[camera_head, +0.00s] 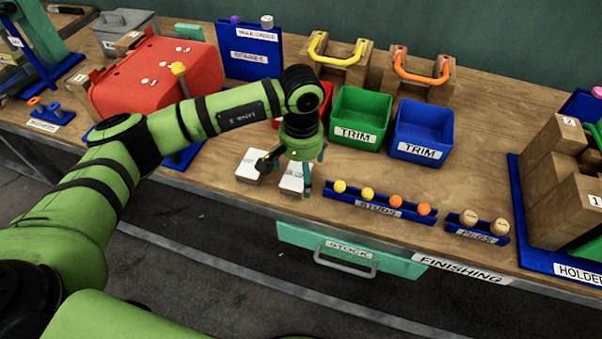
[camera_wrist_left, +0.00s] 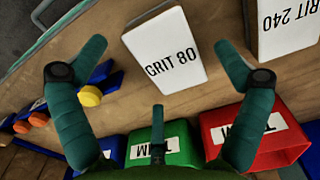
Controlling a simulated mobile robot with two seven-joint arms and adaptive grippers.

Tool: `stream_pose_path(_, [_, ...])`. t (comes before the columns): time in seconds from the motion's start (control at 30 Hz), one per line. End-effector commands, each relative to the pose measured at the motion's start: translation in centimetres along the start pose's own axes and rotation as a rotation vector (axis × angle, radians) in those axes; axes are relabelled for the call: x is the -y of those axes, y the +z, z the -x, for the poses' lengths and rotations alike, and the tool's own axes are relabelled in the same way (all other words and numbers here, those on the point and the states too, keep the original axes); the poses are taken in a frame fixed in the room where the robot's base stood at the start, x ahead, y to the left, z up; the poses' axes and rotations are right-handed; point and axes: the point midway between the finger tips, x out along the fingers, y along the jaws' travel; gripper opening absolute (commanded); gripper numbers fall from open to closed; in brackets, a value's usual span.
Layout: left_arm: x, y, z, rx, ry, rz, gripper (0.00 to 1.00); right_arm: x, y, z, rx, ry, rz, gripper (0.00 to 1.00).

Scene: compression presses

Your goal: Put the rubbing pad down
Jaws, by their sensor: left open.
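Two white-topped rubbing pads lie flat on the wooden bench near its front edge. The GRIT 80 pad (camera_head: 294,181) is the right one in the head view, partly hidden by my gripper; it also shows in the left wrist view (camera_wrist_left: 165,48). The GRIT 240 pad (camera_head: 250,166) lies beside it to the left, with a gap between them; the wrist view shows part of it (camera_wrist_left: 286,28). My left gripper (camera_head: 292,172) is open and empty, just above the GRIT 80 pad. Its fingers are spread wide in the wrist view (camera_wrist_left: 160,62). My right gripper is not in view.
Green (camera_head: 361,112) and blue (camera_head: 422,127) TRIM bins stand behind, with a red bin (camera_head: 327,92) partly hidden by my arm. A stud rack (camera_head: 350,200) and a blue peg tray (camera_head: 478,229) sit to the right. A large red case (camera_head: 150,75) stands at left.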

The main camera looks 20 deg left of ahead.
Motion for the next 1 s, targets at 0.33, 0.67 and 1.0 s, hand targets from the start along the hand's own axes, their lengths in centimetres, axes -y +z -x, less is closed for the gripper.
stream_pose_path(0.33, [0.0,-0.1,7.2,-0.004,-0.001,-0.001,0.98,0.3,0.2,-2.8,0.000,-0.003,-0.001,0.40])
stream_pose_path(0.67, [0.0,0.1,10.3,0.000,-0.002,-0.001,0.98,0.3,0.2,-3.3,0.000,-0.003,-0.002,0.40])
stream_pose_path(1.0, [0.0,0.1,10.4,0.001,-0.001,-0.001,0.98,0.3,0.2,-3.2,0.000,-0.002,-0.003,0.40])
